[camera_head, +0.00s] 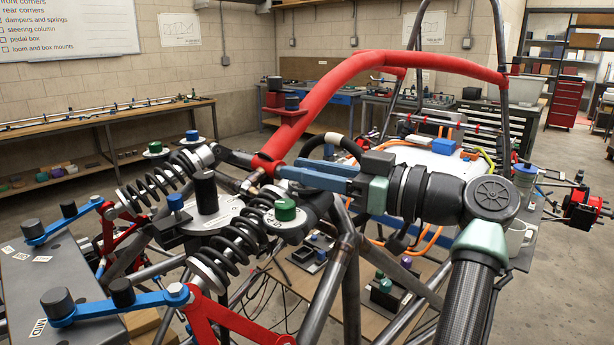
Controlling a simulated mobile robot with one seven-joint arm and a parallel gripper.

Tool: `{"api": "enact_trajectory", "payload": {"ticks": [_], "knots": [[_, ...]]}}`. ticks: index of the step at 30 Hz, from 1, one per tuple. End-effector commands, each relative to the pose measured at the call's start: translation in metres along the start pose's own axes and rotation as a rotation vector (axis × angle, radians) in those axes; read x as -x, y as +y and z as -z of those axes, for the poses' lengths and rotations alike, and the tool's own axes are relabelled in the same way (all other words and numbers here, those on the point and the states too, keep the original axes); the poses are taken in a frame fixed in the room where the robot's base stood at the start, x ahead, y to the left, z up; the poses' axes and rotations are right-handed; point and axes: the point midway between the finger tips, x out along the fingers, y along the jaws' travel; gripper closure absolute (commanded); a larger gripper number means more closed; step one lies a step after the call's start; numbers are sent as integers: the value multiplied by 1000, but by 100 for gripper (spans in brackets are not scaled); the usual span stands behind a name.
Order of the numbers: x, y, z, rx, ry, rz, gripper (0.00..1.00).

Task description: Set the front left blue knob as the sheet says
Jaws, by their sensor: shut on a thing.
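My gripper (283,172) reaches in from the right over the tube chassis, its blue fingers pointing left. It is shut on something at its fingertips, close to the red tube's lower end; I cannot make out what. A green knob (285,208) sits just below the fingers, at the end of a black coil-spring damper (228,250). A blue knob (176,202) stands left of the gripper, near a dark post. No setting sheet can be read clearly; printed sheets (180,30) hang on the far wall.
The red roll hoop (335,85) arches above my gripper. Red and blue links (70,228) with black knobs stand at left. Steel tubes (335,270) cross below my arm. A whiteboard (70,25) lists car parts. A long bench (105,120) stands behind; floor between is clear.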

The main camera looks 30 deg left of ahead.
Motion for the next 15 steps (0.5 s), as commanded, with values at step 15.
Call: {"api": "enact_trajectory", "payload": {"ticks": [15], "knots": [[0,0,-1,-1,-3,107,100]]}}
